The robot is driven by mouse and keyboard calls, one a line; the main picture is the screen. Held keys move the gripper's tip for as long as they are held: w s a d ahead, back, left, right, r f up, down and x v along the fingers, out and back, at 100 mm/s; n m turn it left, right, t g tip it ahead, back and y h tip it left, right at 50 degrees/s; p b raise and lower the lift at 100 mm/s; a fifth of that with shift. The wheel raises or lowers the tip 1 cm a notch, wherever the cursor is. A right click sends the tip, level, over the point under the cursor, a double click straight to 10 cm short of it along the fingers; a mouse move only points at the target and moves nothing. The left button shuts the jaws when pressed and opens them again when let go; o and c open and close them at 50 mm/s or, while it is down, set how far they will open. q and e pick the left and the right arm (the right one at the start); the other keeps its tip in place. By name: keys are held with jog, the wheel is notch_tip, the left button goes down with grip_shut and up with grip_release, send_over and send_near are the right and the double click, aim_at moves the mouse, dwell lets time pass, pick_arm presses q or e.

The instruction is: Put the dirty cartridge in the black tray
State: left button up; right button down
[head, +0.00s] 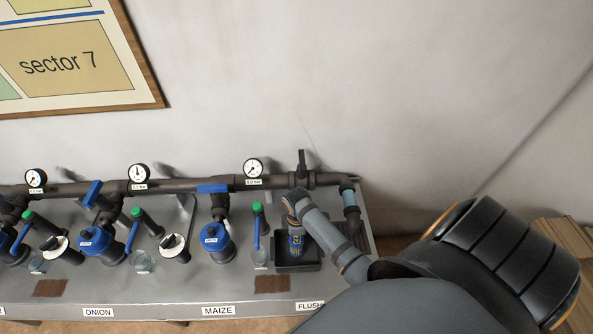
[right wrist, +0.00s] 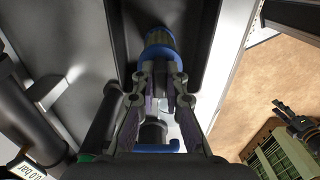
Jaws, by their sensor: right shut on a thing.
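The dirty cartridge (head: 296,245) is a short cylinder with a blue end and a brownish, pleated body. It also shows in the right wrist view (right wrist: 158,50), beyond my fingertips. My right gripper (head: 295,229) reaches down over the black tray (head: 299,268) at the FLUSH end of the bench. In the right wrist view my right gripper (right wrist: 160,78) is shut on the cartridge. The cartridge is within the tray's outline, between its dark walls (right wrist: 203,45). I cannot tell whether it touches the tray floor.
A dark pipe (head: 320,180) with gauges and a black valve handle runs behind the tray. A blue-capped filter housing (head: 215,241) and a clear cup (head: 261,257) stand to its left. A brown mat (head: 272,284) lies in front. A green crate (right wrist: 282,153) sits on the floor.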

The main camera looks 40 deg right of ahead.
jog(key=shift+s+f, duration=0.1)
jog(key=shift+f, duration=0.4)
jog(key=shift+s+f, duration=0.1)
jog(key=shift+f, duration=0.2)
jog(key=c, duration=1.8)
grip_release()
jog(key=shift+f, duration=0.1)
jog(key=o, duration=0.4)
pick_arm(q)
jog(key=shift+s+f+b, duration=0.7)
jog(key=shift+s+b, duration=0.1)
jog(key=shift+b, duration=0.05)
pick_arm(e)
notch_tip(320, 180, up, 12)
jog(key=shift+r, duration=0.2)
